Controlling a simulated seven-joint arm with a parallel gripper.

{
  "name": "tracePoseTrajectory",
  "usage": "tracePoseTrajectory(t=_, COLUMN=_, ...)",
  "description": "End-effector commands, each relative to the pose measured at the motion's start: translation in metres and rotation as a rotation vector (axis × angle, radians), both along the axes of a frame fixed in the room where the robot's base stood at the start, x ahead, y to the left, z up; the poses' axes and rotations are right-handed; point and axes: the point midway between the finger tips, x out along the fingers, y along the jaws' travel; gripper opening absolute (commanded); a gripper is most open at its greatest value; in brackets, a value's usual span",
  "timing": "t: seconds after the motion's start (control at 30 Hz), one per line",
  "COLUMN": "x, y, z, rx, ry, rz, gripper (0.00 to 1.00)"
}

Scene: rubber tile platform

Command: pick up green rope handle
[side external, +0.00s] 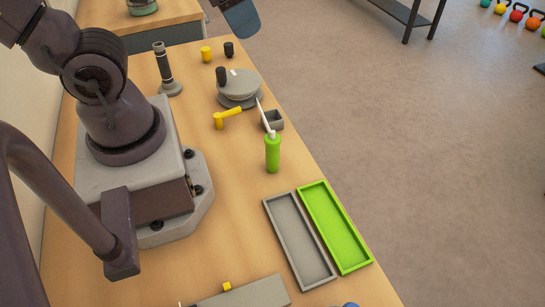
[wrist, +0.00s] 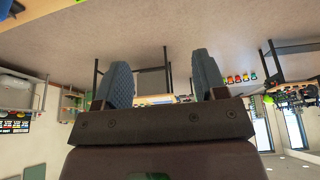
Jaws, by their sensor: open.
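A green handle (side external: 272,154) with a white rope-like tip stands upright on the wooden table in the side external view, near the table's right edge. The white part leans up and left from its top. My gripper shows at the top edge of the side external view, where one blue finger (side external: 241,19) is visible, well apart from the handle. In the wrist view my gripper (wrist: 162,75) has its two blue fingers wide apart with nothing between them. I cannot make out the handle for certain in the wrist view.
A grey tray (side external: 272,225) and a green tray (side external: 362,262) lie in front of the handle. A yellow angled piece (side external: 219,121), a small grey box (side external: 281,121) and a round grey stand (side external: 238,103) are behind it. A dark upright post (side external: 162,62) stands farther back.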

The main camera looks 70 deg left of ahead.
Motion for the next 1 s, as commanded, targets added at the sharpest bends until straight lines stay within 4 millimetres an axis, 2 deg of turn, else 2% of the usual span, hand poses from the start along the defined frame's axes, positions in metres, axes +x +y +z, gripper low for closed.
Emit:
tracePoseTrajectory(t=0.07, x=0.008, y=-0.005, z=-0.021, rx=-0.019, ry=0.104, rz=0.018, gripper=0.65)
tracePoseTrajectory(t=0.17, x=0.018, y=-0.010, z=-0.051, rx=-0.080, ry=0.227, rz=0.224, gripper=0.65)
tracePoseTrajectory(t=0.3, x=0.028, y=-0.015, z=-0.085, rx=-0.144, ry=0.334, rz=0.624, gripper=0.65)
tracePoseTrajectory(t=0.5, x=0.036, y=-0.015, z=-0.120, rx=-0.200, ry=0.377, rz=1.214, gripper=0.65)
tracePoseTrajectory(t=0.63, x=0.042, y=-0.014, z=-0.133, rx=-0.249, ry=0.345, rz=1.584, gripper=0.65)
tracePoseTrajectory(t=0.8, x=0.049, y=-0.012, z=-0.133, rx=-0.346, ry=0.279, rz=1.931, gripper=0.65)
tracePoseTrajectory(t=1.0, x=0.051, y=-0.013, z=-0.136, rx=-0.389, ry=0.250, rz=2.093, gripper=0.65)
